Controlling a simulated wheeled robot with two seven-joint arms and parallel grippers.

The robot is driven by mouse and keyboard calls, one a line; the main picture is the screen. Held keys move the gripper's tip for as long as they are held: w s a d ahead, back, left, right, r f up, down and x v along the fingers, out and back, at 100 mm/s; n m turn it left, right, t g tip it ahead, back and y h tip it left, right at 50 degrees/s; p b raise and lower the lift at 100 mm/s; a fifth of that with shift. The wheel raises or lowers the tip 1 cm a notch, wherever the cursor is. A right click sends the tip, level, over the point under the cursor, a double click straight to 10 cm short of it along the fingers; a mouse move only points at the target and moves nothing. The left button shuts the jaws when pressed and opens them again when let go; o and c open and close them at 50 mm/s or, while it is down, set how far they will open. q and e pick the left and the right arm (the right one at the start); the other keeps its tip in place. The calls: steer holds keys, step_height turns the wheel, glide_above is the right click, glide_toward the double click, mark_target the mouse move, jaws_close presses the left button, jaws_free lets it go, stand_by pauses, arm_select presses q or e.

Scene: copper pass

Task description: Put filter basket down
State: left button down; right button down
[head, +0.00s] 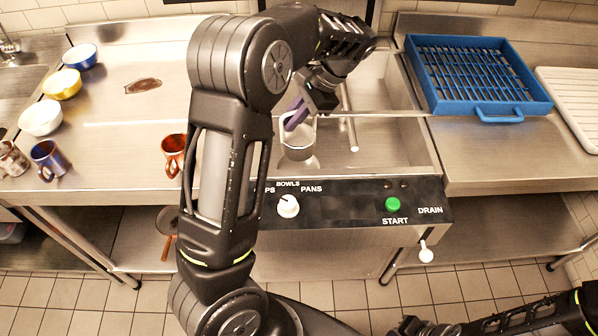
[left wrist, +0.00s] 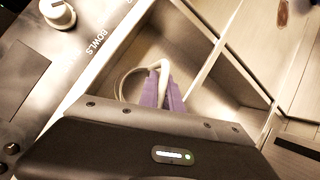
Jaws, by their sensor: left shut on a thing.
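The filter basket (head: 298,152) is a pale metal cup with a loop handle. In the head view it is in the steel basin of the washing machine, upright as far as I can tell. My left gripper (head: 297,119), with purple fingers, is shut on its handle from above. My right gripper (head: 418,326) is only partly in view at the bottom edge.
The machine's front panel (head: 345,205) has a dial (head: 288,206) and a green start button (head: 393,204). A blue rack (head: 440,98) stands on the right counter. Bowls and mugs stand on the left counter, with an orange-brown mug (head: 173,146) near the basin. A pale rod (head: 352,135) stands in the basin.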

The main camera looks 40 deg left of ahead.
mark_target(293, 148)
arm_select(q)
step_height(293, 148, down, 6)
steer(key=b, duration=0.3)
steer(key=shift+r, duration=0.25)
steer(key=shift+f, duration=0.35)
step_height(293, 148, down, 3)
steer(key=shift+f+p, duration=0.1)
steer(key=shift+p, duration=0.4)
steer(key=shift+f, duration=0.3)
steer(key=shift+f, duration=0.15)
steer(key=c, duration=1.5)
jaws_free()
steer(key=shift+c, duration=0.2)
